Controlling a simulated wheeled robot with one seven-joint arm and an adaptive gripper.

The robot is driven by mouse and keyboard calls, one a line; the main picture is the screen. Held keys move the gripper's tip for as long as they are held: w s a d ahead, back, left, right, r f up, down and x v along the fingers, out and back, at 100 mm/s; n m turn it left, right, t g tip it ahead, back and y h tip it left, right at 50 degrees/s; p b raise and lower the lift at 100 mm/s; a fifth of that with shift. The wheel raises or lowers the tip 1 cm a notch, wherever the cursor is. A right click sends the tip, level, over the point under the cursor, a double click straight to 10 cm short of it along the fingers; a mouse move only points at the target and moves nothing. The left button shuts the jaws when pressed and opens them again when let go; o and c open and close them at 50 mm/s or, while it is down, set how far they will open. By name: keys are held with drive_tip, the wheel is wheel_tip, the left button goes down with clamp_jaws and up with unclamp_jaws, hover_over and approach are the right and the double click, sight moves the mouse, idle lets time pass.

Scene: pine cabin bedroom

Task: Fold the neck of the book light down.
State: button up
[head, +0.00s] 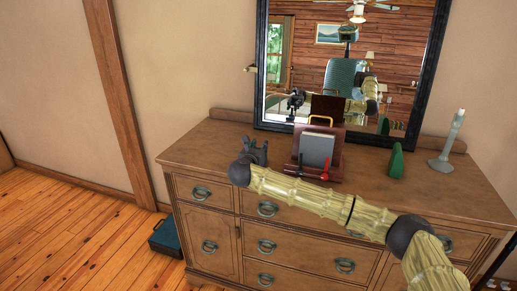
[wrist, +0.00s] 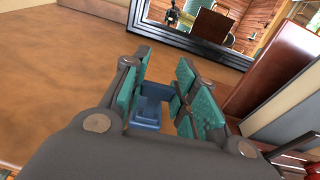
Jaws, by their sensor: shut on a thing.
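A small blue object (wrist: 152,112) with a blocky, stepped shape is between my finger pads in the wrist view. It looks like the book light, though its neck cannot be made out clearly. My gripper (wrist: 160,98) has its teal pads on either side of it, shut on it. In the head view my gripper (head: 255,150) is low over the left part of the dresser top, and its dark fingers and wrist hide the blue object there.
A dark red stand (head: 337,172) holding a grey book (head: 317,149) is close on the right of my gripper. A green wedge (head: 396,160) and a pale candlestick (head: 447,142) stand farther right. A black-framed mirror (head: 258,72) is behind. The dresser top (head: 200,143) is clear at left.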

drive_tip(key=shift+w+d+r+g+y+p, duration=0.15)
drive_tip(key=shift+w+g+p, duration=0.2)
drive_tip(key=shift+g, duration=0.25)
drive_tip(key=shift+w+d+r+g+y+p, duration=0.15)
drive_tip(key=shift+w+g+p, duration=0.2)
drive_tip(key=shift+g, duration=0.25)
drive_tip(key=w+g+p, duration=0.1)
drive_tip(key=g, duration=0.1)
drive_tip(key=w+g+y+p, duration=0.1)
drive_tip(key=shift+d+f+g+p, duration=0.1)
drive_tip(key=shift+f+g+p, duration=0.25)
drive_tip(key=shift+g+p, duration=0.05)
drive_tip(key=g+p, duration=0.1)
drive_tip(key=w+f+g+p, duration=0.1)
drive_tip(key=g, duration=0.1)
drive_tip(key=shift+w+d+f+y, duration=0.1)
drive_tip(key=shift+d+f+y, duration=0.05)
drive_tip(key=shift+y, duration=0.25)
drive_tip(key=shift+w+d+f+g+y+p, duration=0.1)
drive_tip(key=shift+w+f+g+y+p, duration=0.1)
drive_tip(key=shift+f+g+p, duration=0.4)
drive_tip(key=shift+w+f+g+y+p, duration=0.1)
drive_tip(key=shift+w+f+g+p, duration=0.1)
drive_tip(key=shift+g, duration=0.7)
drive_tip(key=o, duration=1.1)
